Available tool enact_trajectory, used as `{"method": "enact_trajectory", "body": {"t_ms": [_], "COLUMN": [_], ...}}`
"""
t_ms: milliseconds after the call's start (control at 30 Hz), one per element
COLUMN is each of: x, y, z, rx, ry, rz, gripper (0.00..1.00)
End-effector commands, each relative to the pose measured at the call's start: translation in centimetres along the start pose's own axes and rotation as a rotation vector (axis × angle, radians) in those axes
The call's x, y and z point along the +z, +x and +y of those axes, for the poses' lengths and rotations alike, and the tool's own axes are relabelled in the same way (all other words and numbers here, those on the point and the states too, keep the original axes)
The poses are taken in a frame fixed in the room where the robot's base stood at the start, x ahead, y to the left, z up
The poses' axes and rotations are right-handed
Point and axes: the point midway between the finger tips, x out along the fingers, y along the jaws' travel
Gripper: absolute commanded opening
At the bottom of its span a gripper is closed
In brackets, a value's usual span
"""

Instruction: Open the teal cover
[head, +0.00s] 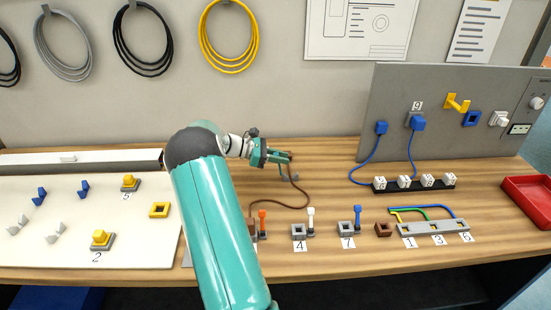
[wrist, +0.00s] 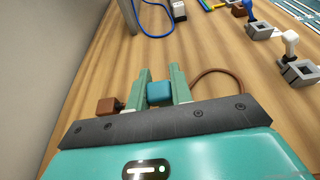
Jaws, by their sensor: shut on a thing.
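My gripper (head: 284,158) is at the end of my teal arm, over the middle of the table towards the back wall. In the wrist view, my gripper (wrist: 160,80) is shut on a small teal-blue block (wrist: 160,93), which sits between its two teal fingers. A brown block (wrist: 108,107) is just left of the fingers, and a brown cable (wrist: 222,72) curves out on the right. The brown cable (head: 304,194) also hangs down to the table in the head view. I cannot tell whether the held block is the teal cover; no other teal cover is seen clearly.
Sockets with a white lever (head: 311,217) and a blue lever (head: 357,217) stand along the front. A grey upright panel (head: 395,95) with blue plugs stands at the right. A white board (head: 60,235) lies left. The wood right of my gripper is mostly clear.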

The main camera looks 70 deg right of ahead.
Motion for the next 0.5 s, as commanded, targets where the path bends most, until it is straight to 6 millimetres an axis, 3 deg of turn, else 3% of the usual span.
{"method": "enact_trajectory", "body": {"t_ms": [167,467,500], "x": [0.21,0.15,0.15], "y": [0.65,0.63,0.62], "z": [-0.01,0.02,0.02], "rx": [0.001,0.002,0.002], "ry": [0.001,0.0,0.0], "rz": [0.112,0.119,0.119], "gripper": [0.0,0.0,0.29]}}
